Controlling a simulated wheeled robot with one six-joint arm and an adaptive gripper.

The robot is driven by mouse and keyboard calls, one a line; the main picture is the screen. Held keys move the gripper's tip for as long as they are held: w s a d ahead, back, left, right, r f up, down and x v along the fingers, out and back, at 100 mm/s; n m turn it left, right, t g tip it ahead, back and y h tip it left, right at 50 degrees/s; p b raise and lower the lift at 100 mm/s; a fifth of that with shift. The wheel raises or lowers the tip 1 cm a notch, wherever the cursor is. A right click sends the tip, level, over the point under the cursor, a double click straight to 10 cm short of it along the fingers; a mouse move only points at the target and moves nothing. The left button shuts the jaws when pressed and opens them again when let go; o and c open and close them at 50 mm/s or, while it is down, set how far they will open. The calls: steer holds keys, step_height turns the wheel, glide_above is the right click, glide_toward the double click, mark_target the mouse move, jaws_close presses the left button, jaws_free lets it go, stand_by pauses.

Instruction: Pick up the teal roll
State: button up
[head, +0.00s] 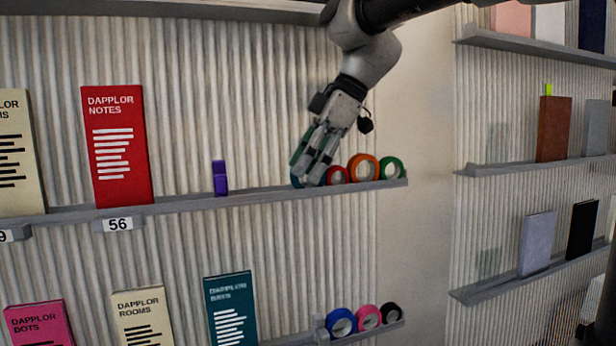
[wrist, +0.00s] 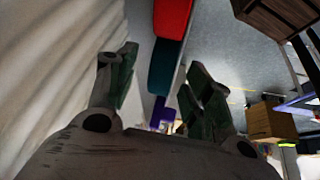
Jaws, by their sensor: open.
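The teal roll (head: 295,181) stands on the upper shelf at the left end of a row of rolls, mostly hidden behind my fingers in the head view. In the wrist view the teal roll (wrist: 163,68) shows as a dark teal band between my two fingertips. My gripper (head: 308,174) reaches down from above to the shelf, with its fingers at the teal roll. The fingers are apart, with space visible between them and the roll on the right side. Whether either finger touches the roll is unclear.
A red roll (head: 337,175) stands close to the right of the gripper, then an orange roll (head: 354,160) and a green roll (head: 399,164). A purple item (head: 220,178) stands to the left, with bare shelf between. The ribbed wall is close behind.

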steer(key=c, duration=1)
